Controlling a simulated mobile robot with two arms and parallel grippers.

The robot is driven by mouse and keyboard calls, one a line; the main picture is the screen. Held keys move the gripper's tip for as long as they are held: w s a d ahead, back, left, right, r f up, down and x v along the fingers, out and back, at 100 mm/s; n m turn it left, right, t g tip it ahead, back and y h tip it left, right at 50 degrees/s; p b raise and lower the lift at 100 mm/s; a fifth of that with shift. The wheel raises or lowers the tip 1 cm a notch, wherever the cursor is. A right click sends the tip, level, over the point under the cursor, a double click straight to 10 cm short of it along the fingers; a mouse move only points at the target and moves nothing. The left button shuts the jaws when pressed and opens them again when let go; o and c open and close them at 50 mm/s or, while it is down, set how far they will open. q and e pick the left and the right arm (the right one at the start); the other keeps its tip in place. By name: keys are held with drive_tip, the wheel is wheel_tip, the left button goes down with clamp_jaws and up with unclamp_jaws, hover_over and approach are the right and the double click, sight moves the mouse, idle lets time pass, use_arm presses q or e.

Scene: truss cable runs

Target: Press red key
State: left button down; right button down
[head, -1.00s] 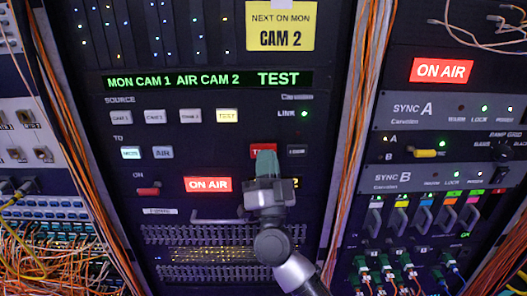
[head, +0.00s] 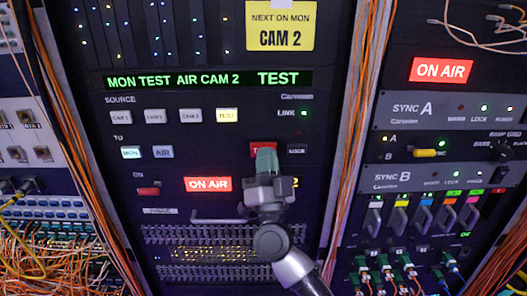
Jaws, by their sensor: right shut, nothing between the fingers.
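The red key (head: 257,147) sits on the dark panel right of the round-up of source buttons, with its lower part hidden behind my right gripper. My right gripper (head: 267,156) is shut and empty, its green-tipped fingers in front of or against the red key; I cannot tell whether they touch. A green display (head: 208,79) above reads MON TEST AIR CAM 2 and TEST. My left gripper is not in view.
A dark key (head: 297,149) is just right of the red key. An ON AIR sign (head: 208,184) is lit left of my gripper. A yellow note (head: 280,25) reads NEXT ON MON CAM 2. Orange cables (head: 357,120) hang to the right.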

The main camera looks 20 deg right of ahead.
drive_tip(key=shift+s, duration=0.1)
idle(0.3)
drive_tip(key=shift+s+a+p, duration=0.25)
drive_tip(key=shift+s+p, duration=0.2)
drive_tip(key=shift+s, duration=0.3)
drive_tip(key=s+p, duration=0.1)
drive_tip(key=s, duration=0.1)
drive_tip(key=s+a+p, duration=0.1)
drive_tip(key=s, duration=0.1)
drive_tip(key=shift+s+a, duration=0.15)
drive_tip(key=shift+s, duration=0.2)
idle(0.4)
